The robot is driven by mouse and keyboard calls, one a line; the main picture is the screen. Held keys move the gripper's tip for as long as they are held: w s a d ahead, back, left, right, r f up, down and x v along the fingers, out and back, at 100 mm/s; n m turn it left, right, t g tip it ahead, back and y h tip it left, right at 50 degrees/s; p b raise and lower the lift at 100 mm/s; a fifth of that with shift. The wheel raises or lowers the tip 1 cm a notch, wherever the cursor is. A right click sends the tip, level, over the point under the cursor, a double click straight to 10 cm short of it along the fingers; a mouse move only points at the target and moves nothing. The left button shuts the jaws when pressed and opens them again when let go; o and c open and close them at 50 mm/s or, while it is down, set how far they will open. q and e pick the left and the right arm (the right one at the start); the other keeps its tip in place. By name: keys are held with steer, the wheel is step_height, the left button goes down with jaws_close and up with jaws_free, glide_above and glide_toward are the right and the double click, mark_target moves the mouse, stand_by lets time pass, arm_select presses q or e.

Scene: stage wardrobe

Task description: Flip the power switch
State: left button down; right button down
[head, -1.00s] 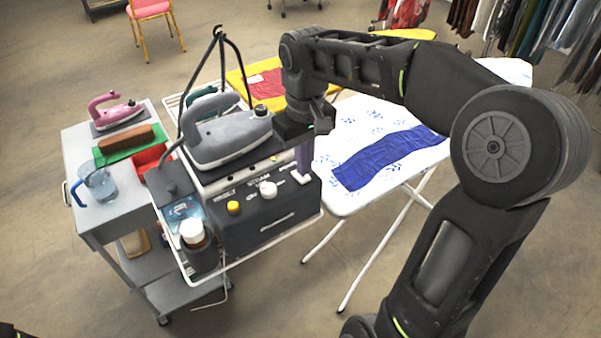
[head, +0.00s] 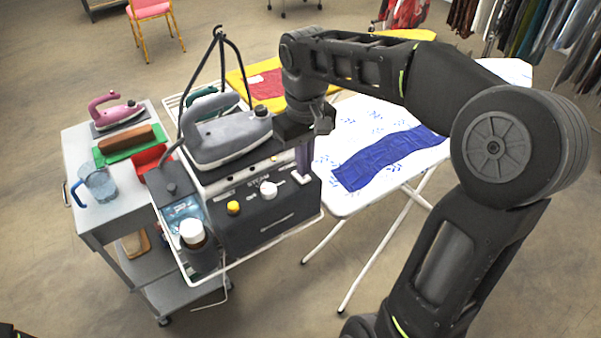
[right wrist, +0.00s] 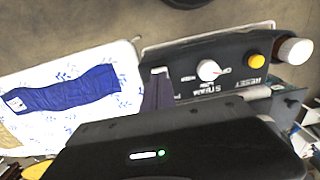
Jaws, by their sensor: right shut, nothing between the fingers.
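The steam station (head: 250,220) has a dark sloping front panel with a yellow reset button (head: 233,207) and a white steam knob (head: 268,189). Both also show in the right wrist view, the knob (right wrist: 208,70) left of the button (right wrist: 257,61). My right gripper (head: 302,178) is shut and empty, pointing down at the panel's right end. Its purple fingers with pale tips (right wrist: 159,72) cover that end in the right wrist view. The power switch is hidden there, and I cannot tell whether the tips touch it. My left gripper is out of view.
A grey iron (head: 225,138) rests on top of the station. A brown bottle with a white cap (head: 192,231) stands at its front left. A grey cart (head: 95,220) holds a pink iron and a jug. An ironing board (head: 345,203) with blue cloth stands right.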

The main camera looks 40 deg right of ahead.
steer(key=shift+f+b, duration=0.65)
steer(key=shift+f, duration=0.3)
stand_by(0.8)
steer(key=shift+r, duration=0.15)
step_height(320, 180, up, 7)
steer(key=p, duration=0.6)
stand_by(0.6)
